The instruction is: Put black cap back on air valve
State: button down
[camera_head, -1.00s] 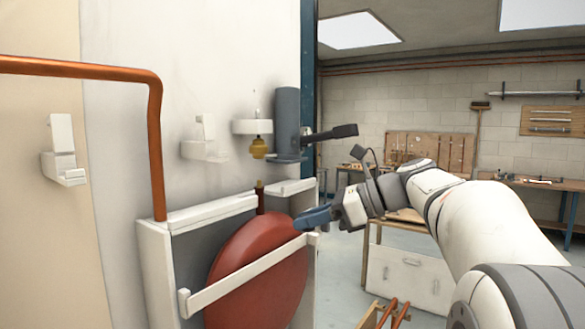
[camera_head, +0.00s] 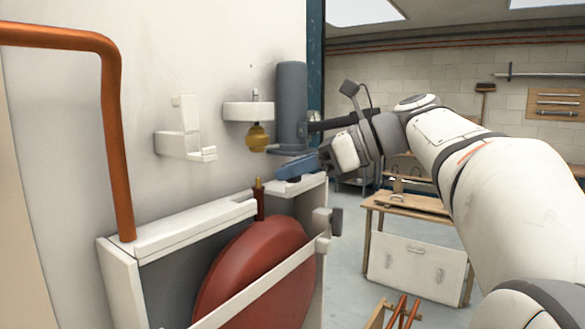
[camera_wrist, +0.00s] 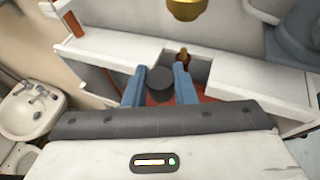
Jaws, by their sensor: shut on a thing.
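The black cap (camera_wrist: 159,79) shows in the wrist view between the two blue fingers of my gripper (camera_wrist: 158,86), which is shut on it. In the head view my gripper (camera_head: 282,172) is right of the air valve (camera_head: 258,189) and a little higher; the cap cannot be made out there. The valve is a thin upright brass stem on top of the red tank (camera_head: 258,262). In the wrist view the valve (camera_wrist: 183,58) stands just beyond the right finger, apart from the cap. Its top is bare.
A white frame (camera_head: 190,227) surrounds the tank. A brass fitting (camera_head: 257,138) hangs under a white bracket (camera_head: 249,111) above the valve. A grey cylinder (camera_head: 291,100) stands close above my gripper. A copper pipe (camera_head: 112,140) is at the left.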

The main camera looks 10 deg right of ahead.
jog(key=shift+w+a, duration=2.8)
jog(key=shift+w, duration=0.15)
jog(key=shift+f, duration=0.25)
jog(key=shift+f+b, duration=0.55)
jog(key=shift+f, duration=0.45)
jog(key=c, duration=1.1)
grip_release()
jog(key=shift+d, duration=0.1)
